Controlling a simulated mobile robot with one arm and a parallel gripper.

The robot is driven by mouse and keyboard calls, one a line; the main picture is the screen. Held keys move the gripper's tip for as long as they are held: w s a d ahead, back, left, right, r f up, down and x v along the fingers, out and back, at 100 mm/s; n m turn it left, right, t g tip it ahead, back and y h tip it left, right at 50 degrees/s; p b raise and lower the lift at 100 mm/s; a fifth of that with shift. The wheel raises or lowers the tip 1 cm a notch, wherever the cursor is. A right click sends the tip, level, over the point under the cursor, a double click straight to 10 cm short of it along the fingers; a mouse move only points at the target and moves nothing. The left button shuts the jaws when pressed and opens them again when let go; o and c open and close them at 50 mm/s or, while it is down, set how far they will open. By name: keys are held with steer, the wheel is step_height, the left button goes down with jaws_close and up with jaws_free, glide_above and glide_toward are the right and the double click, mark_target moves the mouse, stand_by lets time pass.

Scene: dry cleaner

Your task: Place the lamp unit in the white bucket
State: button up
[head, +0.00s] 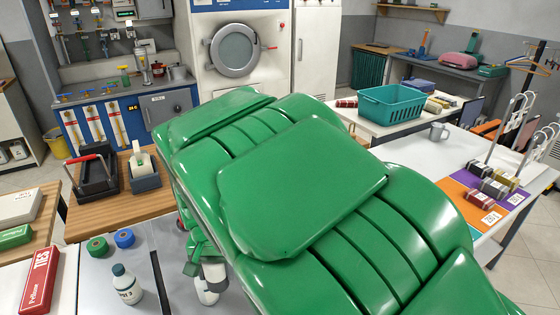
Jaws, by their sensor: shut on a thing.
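I cannot make out the lamp unit or a white bucket in the head view. A large glossy green shape, which looks like my own arm close to the camera, fills the middle and lower right and hides much of the tables behind it. My gripper's fingertips do not show, so what it holds is hidden.
A white bottle (126,284) and green and blue tape rolls (124,238) stand on the left grey table, beside a red ties box (39,281). A teal basket (391,104) and grey mug (438,132) stand at right. A yellow bin (56,146) is on the floor.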

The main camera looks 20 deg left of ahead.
steer(key=w+d, duration=0.8)
steer(key=w, duration=0.3)
steer(key=w+d+r+m, duration=0.1)
steer(key=w+d, duration=0.7)
steer(key=w, duration=0.4)
steer(key=shift+w, duration=0.15)
steer(key=w+r+n, duration=0.1)
steer(key=w, duration=0.1)
steer(key=w+r+n, duration=0.1)
steer(key=w+r, duration=0.1)
steer(key=w, duration=0.1)
steer(key=w+r+n, duration=0.2)
steer(key=w, duration=0.1)
steer(key=shift+w+d+r, duration=0.1)
steer(key=shift+d+r, duration=0.05)
steer(key=w+d+r+n, duration=0.4)
steer(key=w+d+r, duration=0.1)
steer(key=w, duration=0.2)
steer(key=a+r+n, duration=0.2)
steer(key=a+n, duration=0.3)
steer(key=a, duration=0.3)
steer(key=a+f+n, duration=0.9)
steer(key=a+n, duration=0.2)
steer(key=a, duration=0.2)
steer(key=f, duration=1.7)
steer(key=shift+s+d, duration=0.25)
steer(key=shift+s, duration=0.05)
steer(key=o, duration=1.2)
steer(key=shift+f, duration=0.1)
